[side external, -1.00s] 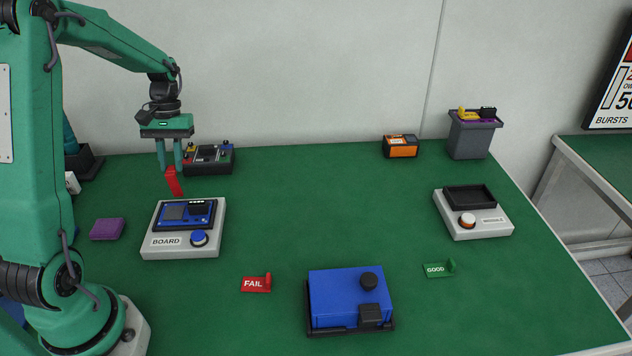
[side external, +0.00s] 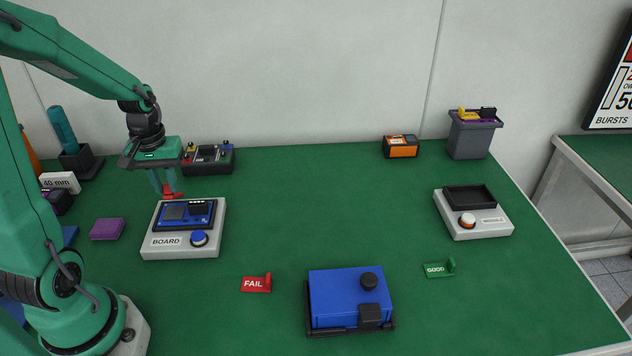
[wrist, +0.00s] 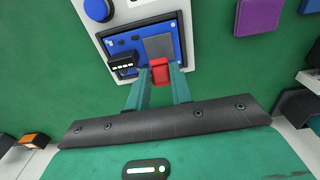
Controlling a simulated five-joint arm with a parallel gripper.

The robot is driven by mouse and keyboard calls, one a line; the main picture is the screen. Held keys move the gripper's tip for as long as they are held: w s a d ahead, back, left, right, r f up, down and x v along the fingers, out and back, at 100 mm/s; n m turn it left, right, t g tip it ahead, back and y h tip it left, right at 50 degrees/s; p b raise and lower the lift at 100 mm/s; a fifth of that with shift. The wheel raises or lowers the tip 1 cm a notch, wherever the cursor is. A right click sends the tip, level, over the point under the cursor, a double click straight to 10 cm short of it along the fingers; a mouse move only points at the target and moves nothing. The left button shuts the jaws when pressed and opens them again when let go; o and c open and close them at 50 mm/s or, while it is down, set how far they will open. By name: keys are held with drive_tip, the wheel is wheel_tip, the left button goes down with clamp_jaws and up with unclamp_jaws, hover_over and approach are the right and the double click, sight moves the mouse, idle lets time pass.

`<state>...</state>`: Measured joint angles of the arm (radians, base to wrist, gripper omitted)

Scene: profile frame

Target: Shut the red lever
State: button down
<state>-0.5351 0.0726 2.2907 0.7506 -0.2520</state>
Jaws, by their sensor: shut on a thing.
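The red lever (side external: 174,195) is at the back edge of the grey BOARD fixture (side external: 153,251), which holds a blue circuit board (side external: 170,224). My gripper (side external: 164,189) is shut on the lever, low behind the fixture. In the wrist view the red lever end (wrist: 160,71) sits between the two green fingers of my gripper (wrist: 160,77), close to the board (wrist: 124,47). The fingers hide part of the lever, so its exact angle is hard to tell.
A dark control box (side external: 208,160) stands just behind my gripper. A purple block (side external: 107,229) lies to the left. A blue box (side external: 340,295), the red FAIL marker (side external: 255,285) and the green GOOD marker (side external: 436,269) are toward the front. The middle of the green table is clear.

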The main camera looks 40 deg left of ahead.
drive_tip(key=s+d+f, duration=0.2)
drive_tip(key=shift+s+d+f, duration=0.1)
drive_tip(key=shift+s+f, duration=0.05)
drive_tip(key=shift+f, duration=0.25)
drive_tip(key=shift+s+d+f+t, duration=0.15)
drive_tip(key=shift+f+t, duration=0.05)
drive_tip(key=shift+f, duration=0.15)
drive_tip(key=shift+s+d+f+t, duration=0.1)
drive_tip(key=shift+d+f+t, duration=0.1)
drive_tip(key=shift+f, duration=0.1)
drive_tip(key=shift+y, duration=0.3)
drive_tip(key=c, duration=1.2)
unclamp_jaws()
drive_tip(key=shift+w+a, duration=0.1)
drive_tip(key=shift+c, duration=0.2)
drive_tip(key=shift+a+r, duration=0.1)
drive_tip(key=shift+r, duration=0.15)
drive_tip(key=shift+r, duration=0.2)
wheel_tip(320, 180, up, 7)
drive_tip(key=shift+s+d, duration=0.3)
drive_tip(key=shift+s, duration=0.15)
